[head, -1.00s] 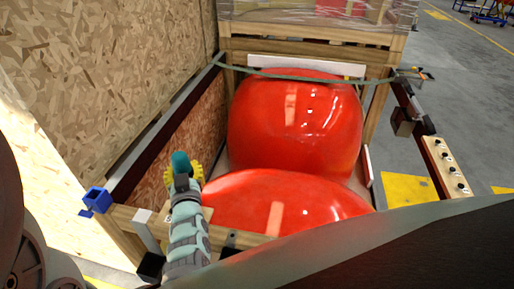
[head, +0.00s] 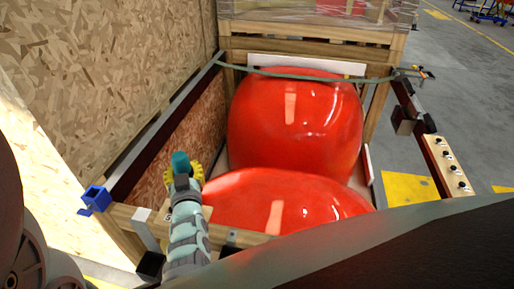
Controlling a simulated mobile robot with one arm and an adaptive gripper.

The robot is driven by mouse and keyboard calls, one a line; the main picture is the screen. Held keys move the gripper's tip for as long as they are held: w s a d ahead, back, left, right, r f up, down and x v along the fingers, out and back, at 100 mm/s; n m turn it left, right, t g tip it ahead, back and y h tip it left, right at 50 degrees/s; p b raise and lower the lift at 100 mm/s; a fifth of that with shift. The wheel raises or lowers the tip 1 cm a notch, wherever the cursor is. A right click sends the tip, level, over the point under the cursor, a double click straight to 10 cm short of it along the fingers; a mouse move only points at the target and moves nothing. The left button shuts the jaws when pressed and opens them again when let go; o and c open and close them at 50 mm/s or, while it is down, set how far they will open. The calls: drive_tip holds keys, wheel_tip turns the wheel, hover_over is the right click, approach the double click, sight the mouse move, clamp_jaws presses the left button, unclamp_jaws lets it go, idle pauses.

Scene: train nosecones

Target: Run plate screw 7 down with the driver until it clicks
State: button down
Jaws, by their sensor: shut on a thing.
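The driver (head: 181,161) shows as a teal end with a yellow ribbed collar (head: 196,173), at the left front of the crate. My gripper (head: 181,183) is a small dark shape at the end of my grey and teal arm, against the driver. It is shut on the driver, though its fingers are hard to make out. A pale wooden piece (head: 207,213) shows just right of my arm, mostly hidden. The driver's bit and any screw under it are hidden, so I cannot pick out plate screw 7 or see contact.
Two glossy red nosecones (head: 293,125) fill the crate, close to my arm's right. A chipboard wall (head: 110,75) stands at left. A blue clamp (head: 95,199) sits on the front left corner. A wooden strip with several dark knobs (head: 448,166) lies along the right side.

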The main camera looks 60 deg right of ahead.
drive_tip(key=shift+f+b, duration=0.5)
drive_tip(key=shift+f, duration=0.15)
idle(0.9)
drive_tip(key=shift+r, duration=0.1)
drive_tip(key=shift+r+p, duration=1.75)
drive_tip(key=shift+r, duration=1.05)
